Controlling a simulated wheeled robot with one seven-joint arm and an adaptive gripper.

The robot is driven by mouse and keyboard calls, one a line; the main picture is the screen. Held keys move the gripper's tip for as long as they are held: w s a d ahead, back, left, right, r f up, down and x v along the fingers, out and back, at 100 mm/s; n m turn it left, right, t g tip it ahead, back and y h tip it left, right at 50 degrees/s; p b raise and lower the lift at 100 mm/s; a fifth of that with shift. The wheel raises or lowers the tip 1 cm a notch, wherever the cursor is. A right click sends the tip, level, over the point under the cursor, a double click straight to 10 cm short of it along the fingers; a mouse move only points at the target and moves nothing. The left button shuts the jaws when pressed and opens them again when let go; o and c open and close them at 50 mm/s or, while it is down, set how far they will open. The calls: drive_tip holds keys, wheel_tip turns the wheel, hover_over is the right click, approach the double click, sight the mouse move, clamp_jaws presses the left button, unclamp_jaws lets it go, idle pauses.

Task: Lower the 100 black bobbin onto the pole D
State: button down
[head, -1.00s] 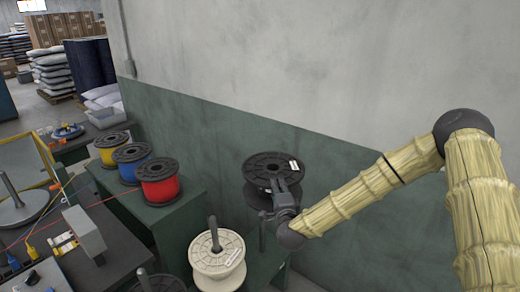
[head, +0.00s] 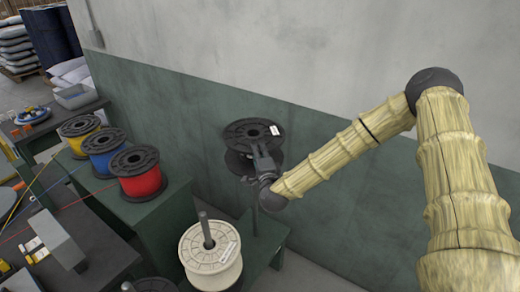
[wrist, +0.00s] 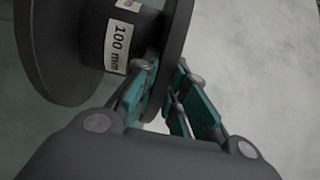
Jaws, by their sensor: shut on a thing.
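The black bobbin (head: 240,134) is held up off the green stand (head: 258,248) near the wall, its flanges roughly level. My gripper (head: 261,154) is shut on its flange from the right. In the wrist view, the teal-padded fingers (wrist: 180,98) close on the flange of the bobbin (wrist: 70,50), and a white label on its core reads "100 mm". A thin dark pole (head: 255,215) rises from the stand below the bobbin. Its top is close to my gripper and the bobbin's underside, and I cannot tell the gap. No letter D is legible.
A cream spool (head: 212,258) sits on a neighbouring pole (head: 206,230), left and in front. Red (head: 138,182), blue (head: 105,160) and yellow (head: 80,140) wire spools stand on a green cabinet to the left. The wall (head: 330,180) is close behind the bobbin.

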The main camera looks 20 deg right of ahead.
drive_tip(key=shift+w+f, duration=0.2)
drive_tip(key=shift+f, duration=0.3)
drive_tip(key=shift+w+f, duration=0.2)
drive_tip(key=shift+f, duration=0.3)
drive_tip(key=shift+s+d+f+b, duration=0.1)
drive_tip(key=shift+s+f+b, duration=0.25)
drive_tip(key=shift+f+b, duration=0.5)
drive_tip(key=shift+w+f+b, duration=0.15)
drive_tip(key=shift+f+b, duration=0.7)
drive_tip(key=shift+f, duration=0.05)
drive_tip(key=shift+f+b, duration=0.75)
drive_tip(key=shift+f, duration=0.05)
wheel_tip(320, 180, down, 46)
drive_tip(key=b, duration=3.5)
drive_tip(key=shift+f, duration=0.1)
